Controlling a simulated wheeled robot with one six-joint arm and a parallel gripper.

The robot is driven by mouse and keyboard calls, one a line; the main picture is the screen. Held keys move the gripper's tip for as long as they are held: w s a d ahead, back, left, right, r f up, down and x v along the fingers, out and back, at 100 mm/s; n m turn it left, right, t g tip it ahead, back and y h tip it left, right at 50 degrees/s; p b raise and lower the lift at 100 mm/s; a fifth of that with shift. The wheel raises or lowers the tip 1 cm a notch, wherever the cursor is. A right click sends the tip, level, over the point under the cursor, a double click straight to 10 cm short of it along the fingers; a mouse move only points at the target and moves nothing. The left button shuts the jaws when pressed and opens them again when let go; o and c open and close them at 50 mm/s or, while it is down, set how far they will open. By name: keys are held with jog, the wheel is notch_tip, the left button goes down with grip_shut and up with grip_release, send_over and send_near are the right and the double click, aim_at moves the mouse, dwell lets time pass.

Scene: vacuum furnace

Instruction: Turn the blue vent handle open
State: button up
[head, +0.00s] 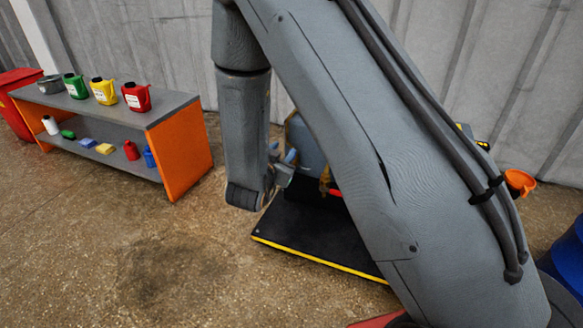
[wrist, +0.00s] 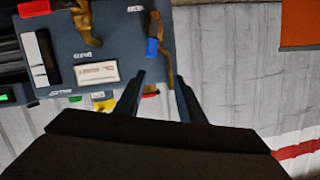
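The blue vent handle (wrist: 153,46) shows in the wrist view at top centre, on a brass valve (wrist: 155,22) at the edge of a grey-blue panel (wrist: 120,45). My gripper (wrist: 161,76) is open, its two dark fingers pointing toward the panel. The handle lies just beyond the fingertips, nearer the left finger; I cannot tell whether they touch. A brass part of the valve shows in the gap between the fingers. In the head view my gripper (head: 284,172) is small, close to the grey furnace body (head: 305,140), and my arm hides most of the furnace.
A red handle (wrist: 35,8) and a second brass valve (wrist: 84,22) sit left on the panel, above a white plate (wrist: 97,73). An orange shelf (head: 180,155) with jugs and bottles stands left. A black yellow-edged platform (head: 320,235) lies under the furnace. Left foreground floor is clear.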

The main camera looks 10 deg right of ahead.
aim_at(293, 163)
notch_tip(293, 163, down, 6)
jog(key=m+t+h+b, duration=0.1)
jog(key=h+b, duration=0.2)
jog(key=b, duration=0.2)
jog(key=shift+r+b+x, duration=0.15)
jog(key=shift+b+x, duration=0.9)
jog(key=shift+x, duration=0.95)
jog(key=shift+r+b+x, duration=0.2)
jog(key=shift+b+x, duration=0.85)
jog(key=shift+x, duration=0.95)
jog(key=shift+s+d, duration=0.1)
jog(key=shift+d, duration=0.05)
grip_shut()
